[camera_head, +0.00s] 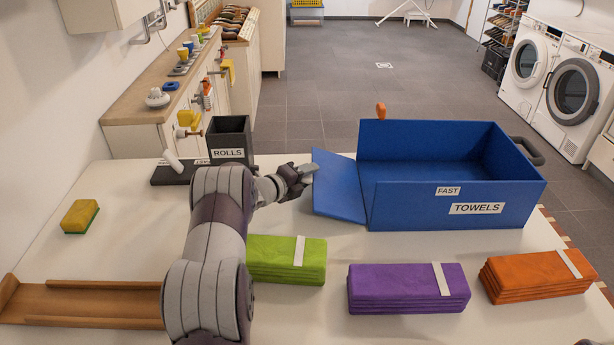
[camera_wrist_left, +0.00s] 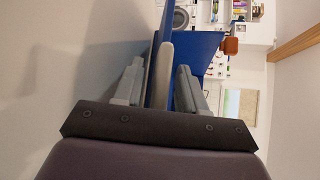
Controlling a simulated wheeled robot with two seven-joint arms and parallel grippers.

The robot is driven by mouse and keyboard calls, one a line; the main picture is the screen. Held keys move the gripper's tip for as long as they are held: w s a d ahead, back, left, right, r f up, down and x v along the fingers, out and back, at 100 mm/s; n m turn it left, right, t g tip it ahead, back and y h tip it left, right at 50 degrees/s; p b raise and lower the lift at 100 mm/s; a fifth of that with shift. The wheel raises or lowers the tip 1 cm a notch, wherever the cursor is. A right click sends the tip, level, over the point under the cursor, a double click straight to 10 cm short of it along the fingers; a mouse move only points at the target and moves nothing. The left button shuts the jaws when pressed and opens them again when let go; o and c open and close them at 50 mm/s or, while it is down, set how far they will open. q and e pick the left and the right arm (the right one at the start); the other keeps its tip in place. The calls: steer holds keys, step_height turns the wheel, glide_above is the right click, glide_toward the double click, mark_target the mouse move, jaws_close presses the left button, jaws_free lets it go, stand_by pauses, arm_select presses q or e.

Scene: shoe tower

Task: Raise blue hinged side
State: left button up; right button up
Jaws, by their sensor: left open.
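The blue box (camera_head: 417,205), labelled FAST and TOWELS, stands on the table and looks empty inside. Its blue hinged side (camera_head: 336,187) is folded outward to the left, low over the table; I cannot tell if it touches the top. My left gripper (camera_head: 306,172) is open at the free left edge of that side. In the left wrist view, the open fingers (camera_wrist_left: 160,88) show with a blue panel (camera_wrist_left: 208,46) beyond them. A pale bar and a blue edge appear between the fingers; contact cannot be told. My right gripper is not in view.
Green (camera_head: 285,262), purple (camera_head: 408,290) and orange (camera_head: 535,275) towel stacks lie along the front. A dark ROLLS bin (camera_head: 230,135) stands behind my arm. A sponge (camera_head: 80,216) and wooden tray (camera_head: 90,302) are left. An orange tab (camera_head: 381,110) stands behind the box.

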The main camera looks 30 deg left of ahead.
mark_target(328, 179)
arm_select(q)
jaws_close()
steer(key=shift+r, duration=0.1)
steer(key=shift+w+d+r+m+g+p, duration=0.1)
steer(key=shift+d+r+m+g+p, duration=0.05)
steer(key=shift+r+p, duration=0.3)
steer(key=shift+w+d+r+m+g+p, duration=0.1)
steer(key=shift+r+m+g+p, duration=0.05)
steer(key=shift+r+p, duration=0.2)
steer(key=w+d+r+m+g+y+p, duration=0.5)
steer(key=d+p, duration=0.7)
steer(key=p, duration=0.9)
steer(key=shift+w+d+r+g+y, duration=0.45)
steer(key=shift+w+r+y, duration=0.6)
steer(key=shift+r, duration=0.85)
steer(key=shift+s, duration=0.1)
